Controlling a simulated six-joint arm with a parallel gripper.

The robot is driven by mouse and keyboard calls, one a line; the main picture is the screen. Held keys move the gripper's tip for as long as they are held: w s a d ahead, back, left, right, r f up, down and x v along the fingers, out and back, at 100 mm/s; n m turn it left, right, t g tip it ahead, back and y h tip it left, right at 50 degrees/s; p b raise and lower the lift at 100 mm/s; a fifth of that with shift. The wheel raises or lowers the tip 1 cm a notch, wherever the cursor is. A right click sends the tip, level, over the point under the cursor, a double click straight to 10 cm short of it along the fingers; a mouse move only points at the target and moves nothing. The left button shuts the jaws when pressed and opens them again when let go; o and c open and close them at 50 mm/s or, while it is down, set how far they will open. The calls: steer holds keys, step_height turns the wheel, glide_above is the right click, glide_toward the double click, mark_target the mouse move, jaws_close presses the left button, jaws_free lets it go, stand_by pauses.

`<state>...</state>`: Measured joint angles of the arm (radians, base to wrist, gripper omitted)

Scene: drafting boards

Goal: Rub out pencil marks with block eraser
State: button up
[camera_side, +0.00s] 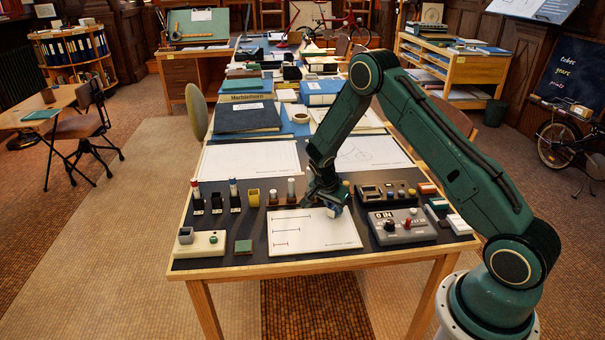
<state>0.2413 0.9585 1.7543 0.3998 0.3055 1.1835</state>
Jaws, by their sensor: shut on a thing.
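A white sheet (335,237) lies near the front edge of the long dark-topped table. It bears short dark lines (291,218) and a short red line (286,243) on its left part. My gripper (331,207) is over the upper right part of the sheet, pointing down. It is shut on a small pale and blue block (334,212), which I take to be the block eraser. The fingers hide much of the block. I cannot tell whether it touches the paper.
A grey control box (402,229) with knobs stands right of the sheet. A cream box (201,244) and a small green block (243,246) lie to its left. Several upright holders, including a yellow cup (254,197), stand behind. Larger drawing sheets (248,160) lie farther back.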

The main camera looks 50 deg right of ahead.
mark_target(326, 216)
steer(key=shift+f, duration=0.7)
stand_by(1.8)
steer(key=shift+s+d, duration=0.1)
steer(key=shift+s, duration=0.1)
steer(key=shift+s+d, duration=0.9)
steer(key=shift+s, duration=0.15)
steer(key=shift+s, duration=0.1)
steer(key=shift+a, duration=0.1)
stand_by(0.4)
steer(key=shift+w+a, duration=1.2)
steer(key=shift+w, duration=0.25)
steer(key=shift+w+a, duration=0.2)
steer(key=shift+w, duration=0.05)
steer(key=shift+w+a, duration=0.5)
steer(key=shift+w+a, duration=0.2)
